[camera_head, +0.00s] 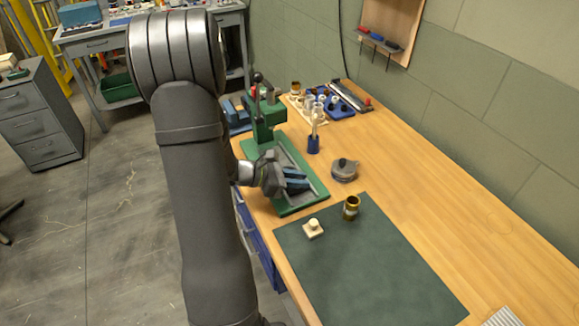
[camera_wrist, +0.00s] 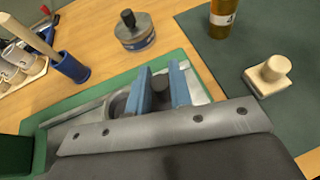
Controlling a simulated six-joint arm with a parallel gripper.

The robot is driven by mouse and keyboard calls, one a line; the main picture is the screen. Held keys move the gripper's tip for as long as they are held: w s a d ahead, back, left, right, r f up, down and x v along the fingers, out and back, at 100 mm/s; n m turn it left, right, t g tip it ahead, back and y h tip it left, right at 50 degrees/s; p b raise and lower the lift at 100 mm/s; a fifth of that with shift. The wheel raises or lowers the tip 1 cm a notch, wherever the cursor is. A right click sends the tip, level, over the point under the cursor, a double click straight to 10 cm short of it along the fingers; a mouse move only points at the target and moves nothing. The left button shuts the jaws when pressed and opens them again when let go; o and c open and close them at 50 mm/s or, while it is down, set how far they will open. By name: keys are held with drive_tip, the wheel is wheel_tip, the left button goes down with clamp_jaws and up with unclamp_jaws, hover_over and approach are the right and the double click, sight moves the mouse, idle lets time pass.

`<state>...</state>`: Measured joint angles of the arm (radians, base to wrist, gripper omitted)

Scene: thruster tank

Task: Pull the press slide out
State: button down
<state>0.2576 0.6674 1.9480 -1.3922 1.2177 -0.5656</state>
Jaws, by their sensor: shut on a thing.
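The green press (camera_head: 265,112) stands at the left edge of the bench. Its flat green base (camera_head: 316,192) reaches toward the front, with grey metal rails (camera_head: 299,157) along it. My gripper (camera_head: 297,180) is low over the front part of this base. In the wrist view, its blue fingers (camera_wrist: 161,88) stand on both sides of a dark round knob (camera_wrist: 158,90) and are shut on it. The slide's body is mostly hidden behind the fingers and strip.
A dark green mat (camera_head: 370,265) lies in front, with a cream knobbed block (camera_head: 313,228) and an amber jar (camera_head: 351,208) on it. A grey round tin (camera_head: 344,169) and a blue holder (camera_head: 313,144) stand right of the press. The bench's right side is mostly clear.

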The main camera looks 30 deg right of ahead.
drive_tip(key=shift+s, duration=0.35)
drive_tip(key=c, duration=1.3)
unclamp_jaws()
drive_tip(key=shift+s, duration=0.1)
drive_tip(key=shift+a, duration=0.1)
drive_tip(key=shift+w+a+r, duration=0.15)
drive_tip(key=shift+w+a, duration=0.1)
drive_tip(key=v, duration=1.6)
drive_tip(key=shift+a+r, duration=0.15)
drive_tip(key=shift+a, duration=0.15)
